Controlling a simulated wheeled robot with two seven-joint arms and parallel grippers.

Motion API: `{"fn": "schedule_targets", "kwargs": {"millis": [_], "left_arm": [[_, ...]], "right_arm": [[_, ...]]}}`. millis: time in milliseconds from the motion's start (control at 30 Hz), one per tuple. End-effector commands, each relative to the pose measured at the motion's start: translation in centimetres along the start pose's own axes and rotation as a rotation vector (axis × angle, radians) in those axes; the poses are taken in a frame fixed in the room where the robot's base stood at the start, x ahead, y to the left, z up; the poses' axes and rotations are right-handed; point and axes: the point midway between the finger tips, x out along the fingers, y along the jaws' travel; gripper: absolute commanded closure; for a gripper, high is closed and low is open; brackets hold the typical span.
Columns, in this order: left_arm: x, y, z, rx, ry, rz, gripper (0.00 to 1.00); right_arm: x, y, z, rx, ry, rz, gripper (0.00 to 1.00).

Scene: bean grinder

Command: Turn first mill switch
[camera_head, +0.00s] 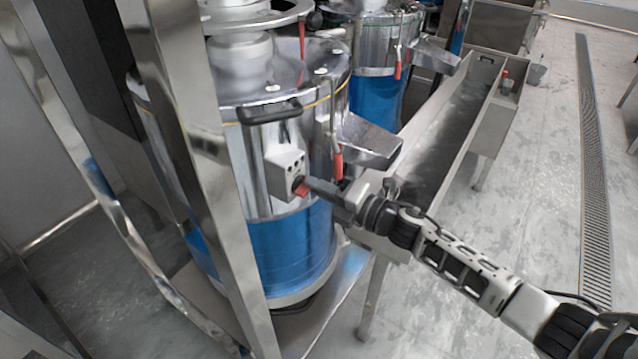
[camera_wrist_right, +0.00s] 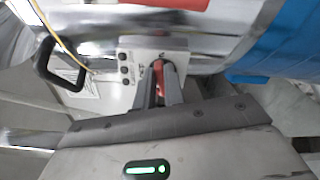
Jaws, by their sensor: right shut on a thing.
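The first mill (camera_head: 283,240) is a steel drum with a blue lower band at the left of the head view. A grey switch box (camera_head: 284,171) with small round buttons and a red switch (camera_head: 301,188) is on its front. The box also shows in the right wrist view (camera_wrist_right: 126,69), with the red switch (camera_wrist_right: 159,76) between the fingers. My right gripper (camera_head: 308,184) reaches in from the right and is shut on the red switch (camera_wrist_right: 160,92). The fingers partly hide the switch. My left gripper is not in view.
A black handle (camera_head: 269,111) sits above the box, and a red-handled lever (camera_head: 338,163) and steel spout (camera_head: 368,142) are close to its right. A steel frame post (camera_head: 200,180) stands left. A second mill (camera_head: 376,98) and long trough (camera_head: 446,130) lie behind. Floor at right is clear.

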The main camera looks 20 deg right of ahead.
Motion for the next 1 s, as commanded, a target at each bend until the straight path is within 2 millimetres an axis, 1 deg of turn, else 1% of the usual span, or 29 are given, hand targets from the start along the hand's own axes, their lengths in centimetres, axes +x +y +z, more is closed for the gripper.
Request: {"fn": "schedule_targets", "kwargs": {"millis": [200,400,600,1000], "left_arm": [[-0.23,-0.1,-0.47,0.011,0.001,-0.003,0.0],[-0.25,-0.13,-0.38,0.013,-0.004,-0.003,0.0],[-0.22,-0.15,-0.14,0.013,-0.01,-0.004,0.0],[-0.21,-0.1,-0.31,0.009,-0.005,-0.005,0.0]], "right_arm": [[-0.03,-0.19,-0.07,0.155,0.001,-0.002,1.0],[-0.02,-0.33,-0.12,0.246,0.001,-0.002,1.0],[-0.02,-0.43,-0.14,0.291,0.001,-0.002,1.0],[-0.03,-0.46,-0.16,0.305,0.001,-0.002,1.0]]}}
